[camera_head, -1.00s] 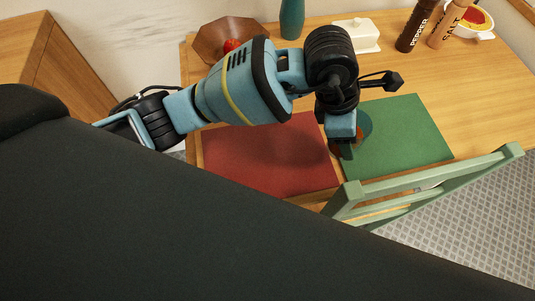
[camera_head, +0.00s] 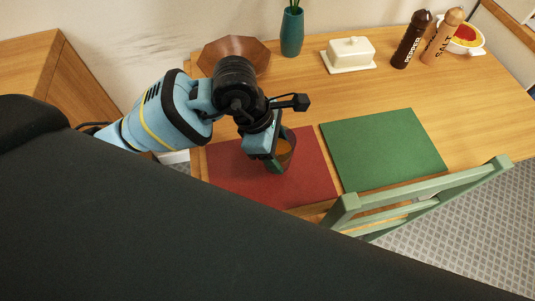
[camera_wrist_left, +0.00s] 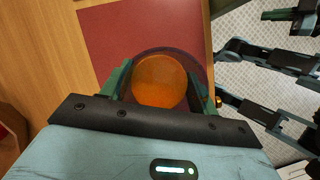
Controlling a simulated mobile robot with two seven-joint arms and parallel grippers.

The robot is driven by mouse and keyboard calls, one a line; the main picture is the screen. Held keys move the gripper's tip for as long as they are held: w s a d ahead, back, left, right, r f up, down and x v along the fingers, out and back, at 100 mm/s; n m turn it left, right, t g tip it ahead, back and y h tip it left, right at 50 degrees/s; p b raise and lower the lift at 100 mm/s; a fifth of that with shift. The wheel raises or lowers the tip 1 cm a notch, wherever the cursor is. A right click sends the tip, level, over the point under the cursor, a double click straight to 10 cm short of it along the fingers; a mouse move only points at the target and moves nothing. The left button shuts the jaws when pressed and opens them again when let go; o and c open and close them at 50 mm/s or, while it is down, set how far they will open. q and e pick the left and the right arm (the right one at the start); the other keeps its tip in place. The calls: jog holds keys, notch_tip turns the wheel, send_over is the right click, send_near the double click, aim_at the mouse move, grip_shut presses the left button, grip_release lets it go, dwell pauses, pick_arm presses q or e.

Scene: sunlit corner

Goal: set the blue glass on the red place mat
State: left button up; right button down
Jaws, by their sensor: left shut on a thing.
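The blue glass (camera_head: 288,143), which looks dark and see-through with orange contents, is over the red place mat (camera_head: 232,172), near its right side. My left gripper (camera_head: 273,160) is shut on the glass, with its green fingers on either side. In the left wrist view the round glass (camera_wrist_left: 160,80) sits between the fingers and looks level, with the red mat (camera_wrist_left: 122,32) behind it. I cannot tell whether its base touches the mat.
A green place mat (camera_head: 385,148) lies bare to the right, with a green chair (camera_head: 420,195) in front. A brown bowl (camera_head: 250,56), teal vase (camera_head: 292,32), butter dish (camera_head: 350,54), pepper mill (camera_head: 411,40), salt mill (camera_head: 441,38) and white bowl (camera_head: 467,40) stand at the back.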

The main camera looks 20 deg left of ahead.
pick_arm(q)
jog(key=shift+s+a+f, duration=0.1)
jog(key=shift+s+a, duration=0.2)
jog(key=shift+a, duration=0.5)
jog(key=shift+a+f, duration=0.1)
jog(key=shift+f, duration=1.65)
jog(key=shift+f, duration=0.1)
jog(key=o, duration=1.2)
jog(key=shift+r, duration=0.2)
jog(key=v, duration=1.1)
jog(key=shift+a+r+p, duration=0.2)
jog(key=shift+r+p, duration=0.15)
jog(key=shift+p, duration=0.1)
jog(key=shift+s, duration=0.1)
